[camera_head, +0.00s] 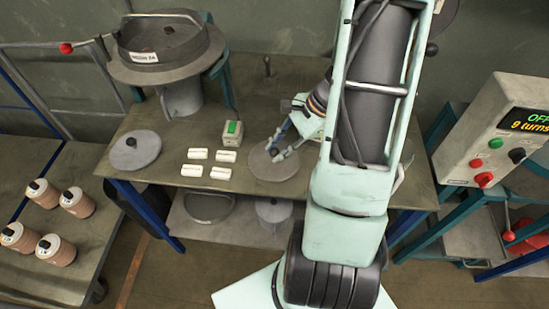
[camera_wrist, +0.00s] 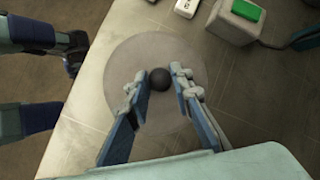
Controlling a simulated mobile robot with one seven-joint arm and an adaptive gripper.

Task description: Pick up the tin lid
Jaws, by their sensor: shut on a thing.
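The tin lid, a flat round grey disc (camera_head: 262,172) with a dark ball knob, is at the middle of the workbench near its front edge. In the wrist view the disc (camera_wrist: 128,60) and its black knob (camera_wrist: 160,79) lie between the two fingers. My gripper (camera_head: 276,152) comes down from the right and is shut on the knob, with one fingertip on each side. In the wrist view the gripper (camera_wrist: 158,84) hides the near part of the disc. The disc looks level; I cannot tell if it is resting on the bench or just clear of it.
A similar grey disc with a dark knob (camera_head: 135,152) lies at the bench's left. Several white blocks (camera_head: 197,154) and a box with a green button (camera_head: 232,133) stand between. A large round machine (camera_head: 165,45) is behind; a control box (camera_head: 495,130) is right.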

